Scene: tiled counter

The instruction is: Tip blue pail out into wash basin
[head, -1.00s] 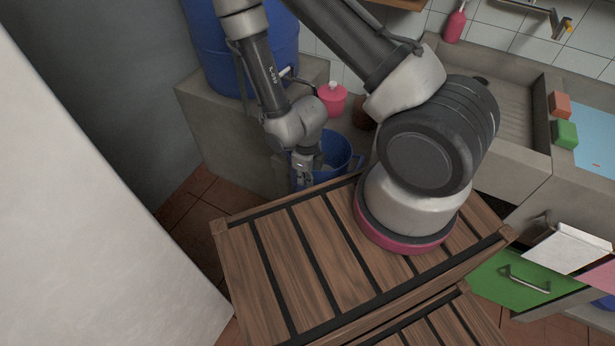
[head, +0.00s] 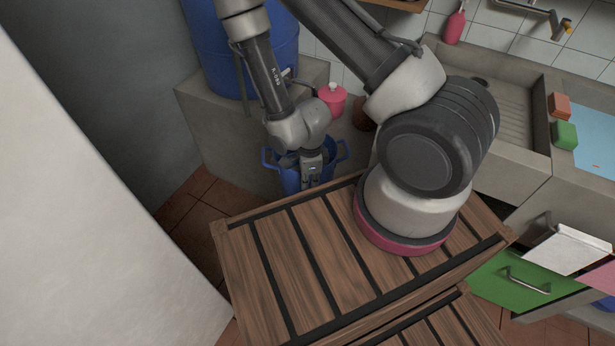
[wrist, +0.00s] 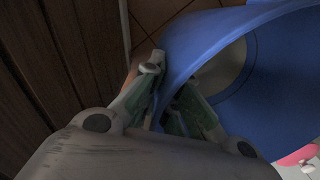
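The blue pail (head: 290,181) is at the far side of the slatted wooden top, beside the concrete ledge, roughly upright. Its two side handles show. My gripper (head: 312,172) is at its near rim. In the wrist view my gripper (wrist: 168,86) has one finger outside and one inside the wall of the pail (wrist: 268,95), closed on it. The pail's round grey bottom shows; I cannot tell whether it contains anything or is clear of the floor. The wash basin appears to be the concrete sink (head: 541,115) at right, with a ribbed section and a light-blue section.
A large blue barrel (head: 215,50) and a pink lidded pot (head: 332,97) stand on the concrete ledge (head: 225,125). An orange block (head: 559,104) and a green block (head: 565,135) sit on the sink divider. A tap (head: 535,12) is above.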

